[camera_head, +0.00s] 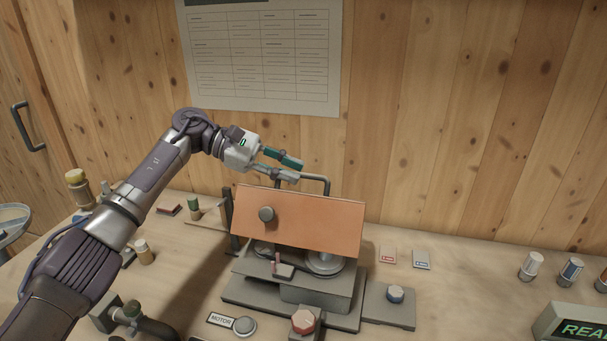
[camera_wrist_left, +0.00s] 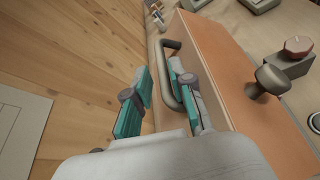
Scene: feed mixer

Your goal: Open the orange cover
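The orange cover (camera_head: 312,222) is a slanted panel over the grey feed mixer base (camera_head: 315,292), with a round grey knob (camera_head: 266,214) on its face. A grey bar handle (camera_head: 318,178) rises behind its top edge. The cover (camera_wrist_left: 235,75), knob (camera_wrist_left: 268,80) and bar handle (camera_wrist_left: 168,45) also show in the left wrist view. My left gripper (camera_head: 297,171) is above the cover's top edge, close to the handle. In the left wrist view its fingers (camera_wrist_left: 158,68) are apart, near the bar; whether the bar lies fully between them is unclear. My right gripper is out of view.
Small jars (camera_head: 552,266) stand farther right. A wooden wall (camera_head: 450,120) rises behind the bench.

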